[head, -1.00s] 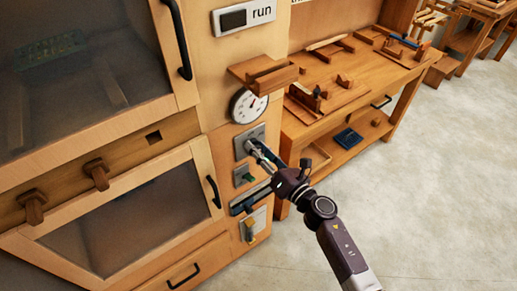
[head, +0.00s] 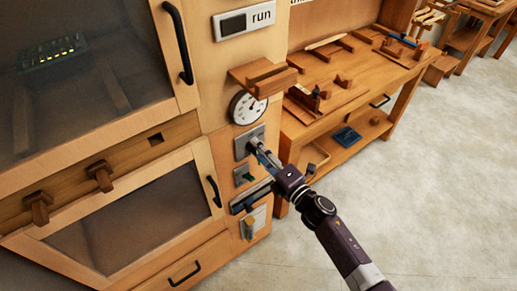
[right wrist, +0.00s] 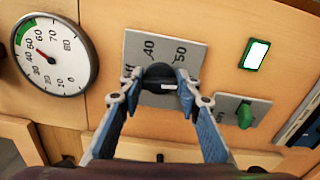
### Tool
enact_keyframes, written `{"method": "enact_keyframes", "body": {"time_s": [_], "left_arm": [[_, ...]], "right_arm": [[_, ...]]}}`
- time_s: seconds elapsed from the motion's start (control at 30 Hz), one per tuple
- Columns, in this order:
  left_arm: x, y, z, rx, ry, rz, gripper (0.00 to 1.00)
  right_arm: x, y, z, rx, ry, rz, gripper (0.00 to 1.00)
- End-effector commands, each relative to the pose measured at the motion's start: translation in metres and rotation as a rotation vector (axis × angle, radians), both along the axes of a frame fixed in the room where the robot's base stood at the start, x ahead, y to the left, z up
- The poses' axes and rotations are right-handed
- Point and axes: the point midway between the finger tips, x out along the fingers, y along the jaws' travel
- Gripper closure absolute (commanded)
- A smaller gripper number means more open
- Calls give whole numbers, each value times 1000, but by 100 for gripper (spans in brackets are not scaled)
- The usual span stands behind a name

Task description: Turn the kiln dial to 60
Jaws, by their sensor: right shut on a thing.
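The kiln dial is a black round knob (right wrist: 160,76) with a white mark, on a grey plate (right wrist: 150,45) printed with 40, 50 and a partly covered "off". In the right wrist view the white mark points to the right, below the 50; the plate beyond it is hidden by a finger. My right gripper (right wrist: 158,88) is shut on the knob, one blue-padded finger on each side. In the head view the right gripper (head: 257,149) reaches the plate (head: 245,139) on the kiln front; the knob is hidden there. My left gripper is not in view.
A round gauge (head: 248,107) is above the dial, under a wooden ledge (head: 262,75). A green switch (right wrist: 245,115) and a lit green-framed lamp (right wrist: 256,54) are beside it. A workbench (head: 345,85) stands to the right; the floor in front is clear.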

Motion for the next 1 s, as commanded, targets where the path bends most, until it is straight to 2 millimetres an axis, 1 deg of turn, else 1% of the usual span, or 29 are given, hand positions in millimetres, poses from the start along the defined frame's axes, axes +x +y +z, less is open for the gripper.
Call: {"method": "enact_keyframes", "body": {"time_s": [0.3, 0.83, 0.87, 1.0], "left_arm": [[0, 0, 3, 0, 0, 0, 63], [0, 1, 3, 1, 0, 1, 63], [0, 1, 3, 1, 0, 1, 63], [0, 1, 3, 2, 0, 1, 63]], "right_arm": [[0, -1, -1, 98, 73, -2, 93], [0, -1, -2, 118, 89, -2, 93], [0, -1, -2, 118, 89, -2, 68], [0, -1, -2, 118, 88, -2, 52]]}}
